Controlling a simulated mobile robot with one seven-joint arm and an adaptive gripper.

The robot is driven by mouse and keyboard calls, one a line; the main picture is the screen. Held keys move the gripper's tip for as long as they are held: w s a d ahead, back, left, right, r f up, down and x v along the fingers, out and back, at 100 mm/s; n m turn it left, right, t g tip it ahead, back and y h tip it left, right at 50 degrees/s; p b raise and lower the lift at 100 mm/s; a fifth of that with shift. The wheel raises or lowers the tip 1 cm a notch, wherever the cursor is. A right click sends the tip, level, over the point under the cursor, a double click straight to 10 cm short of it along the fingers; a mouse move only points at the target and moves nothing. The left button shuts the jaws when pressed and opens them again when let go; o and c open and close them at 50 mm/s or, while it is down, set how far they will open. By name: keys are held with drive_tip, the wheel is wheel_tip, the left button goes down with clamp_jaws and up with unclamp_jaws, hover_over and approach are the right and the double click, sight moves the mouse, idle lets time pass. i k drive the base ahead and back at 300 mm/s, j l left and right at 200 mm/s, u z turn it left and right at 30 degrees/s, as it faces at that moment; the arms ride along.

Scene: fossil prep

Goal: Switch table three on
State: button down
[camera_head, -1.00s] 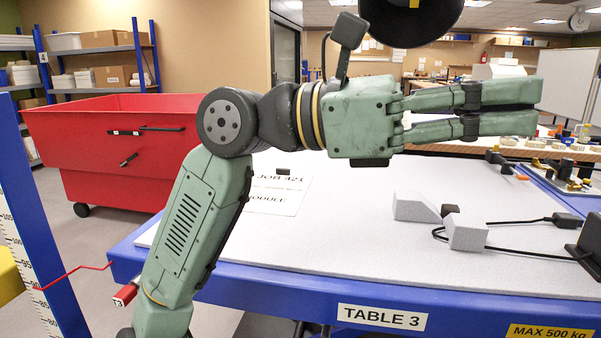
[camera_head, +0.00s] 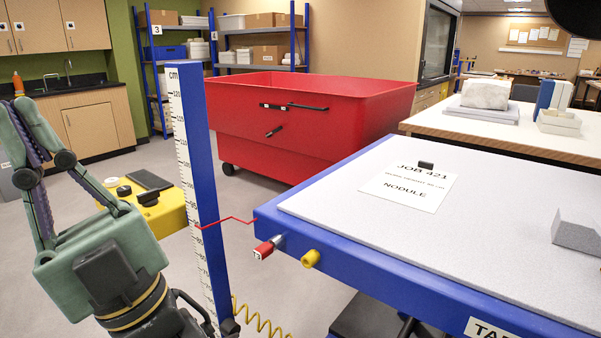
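Table three (camera_head: 420,278) is on the right, with a blue edge and a pale top; its name label (camera_head: 491,330) is cut off by the lower picture edge. At its near left corner a red tagged fitting (camera_head: 268,248) with a metal end sticks out. A yellow round knob (camera_head: 311,259) sits just to its right on the same blue edge. I cannot read the red tag. My gripper (camera_head: 14,106) is at the far left, fingers pointing up, close together and empty. It is well left of the table and both fittings, touching nothing.
A blue post with a centimetre scale (camera_head: 188,130) stands between my gripper and the table, with a red line reaching the table corner. A yellow coiled hose (camera_head: 262,325) hangs low beside it. A yellow case (camera_head: 160,212) and red bin (camera_head: 310,115) stand behind.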

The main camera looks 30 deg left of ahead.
sight(148, 198)
drive_tip(key=u, duration=1.55)
